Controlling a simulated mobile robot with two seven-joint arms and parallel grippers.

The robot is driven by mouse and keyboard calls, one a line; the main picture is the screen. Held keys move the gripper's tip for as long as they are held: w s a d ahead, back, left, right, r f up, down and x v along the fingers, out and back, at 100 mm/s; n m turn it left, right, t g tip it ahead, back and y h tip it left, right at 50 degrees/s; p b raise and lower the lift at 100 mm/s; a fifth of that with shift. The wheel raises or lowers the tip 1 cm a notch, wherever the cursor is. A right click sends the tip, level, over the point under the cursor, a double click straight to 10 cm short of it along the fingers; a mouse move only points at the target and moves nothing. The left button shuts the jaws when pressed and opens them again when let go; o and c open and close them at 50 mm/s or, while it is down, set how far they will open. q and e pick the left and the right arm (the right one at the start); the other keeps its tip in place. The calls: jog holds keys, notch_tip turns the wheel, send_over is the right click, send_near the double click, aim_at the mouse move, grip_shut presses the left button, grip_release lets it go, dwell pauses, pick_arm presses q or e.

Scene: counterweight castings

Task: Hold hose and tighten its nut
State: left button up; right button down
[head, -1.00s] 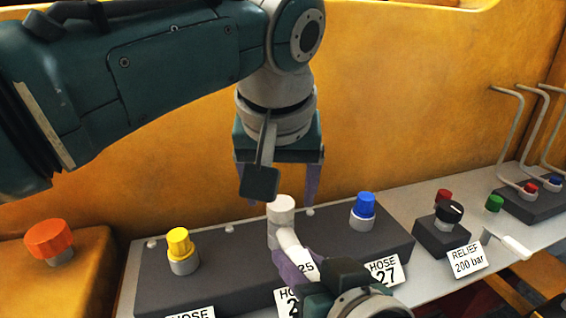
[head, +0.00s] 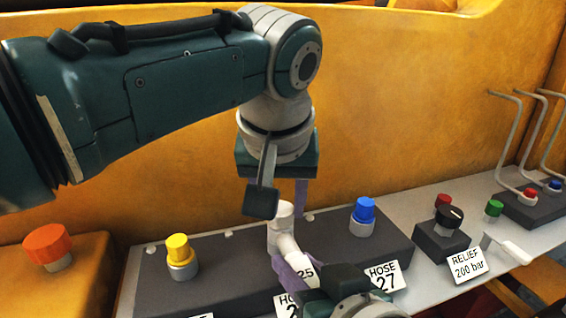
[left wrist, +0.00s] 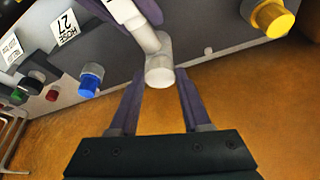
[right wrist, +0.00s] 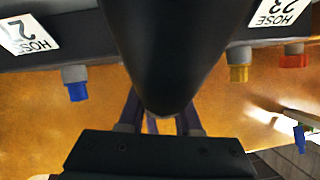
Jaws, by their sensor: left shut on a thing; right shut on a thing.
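A white elbow-shaped hose end with a round nut (head: 284,210) stands at the dark manifold block (head: 205,285), between the yellow and blue caps. A "25" tag (head: 305,272) is on its lower white tube. My left gripper (head: 282,200) comes down from above and is shut on the nut; the left wrist view shows the nut's round end (left wrist: 160,76) between its fingers. My right gripper (head: 292,268) is low in front, its purple fingers shut on the hose just below the elbow. In the right wrist view the thick black hose (right wrist: 150,50) hides most of the grip.
An orange knob (head: 47,243) is far left. The relief knob box (head: 443,238) and bent grey pipes (head: 515,140) are right. A yellow wall (head: 400,110) rises behind.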

pick_arm(q)
grip_shut()
jog(key=shift+m, duration=0.3)
jog(key=m+h, duration=0.1)
jog(key=m, duration=0.2)
jog(key=shift+a+m+h, duration=0.1)
jog(key=shift+m+h, duration=0.2)
jog(key=shift+a+m+g+h, duration=0.1)
jog(key=shift+m+g+h, duration=0.45)
jog(key=shift+m, duration=1.15)
jog(key=o, duration=0.8)
grip_release()
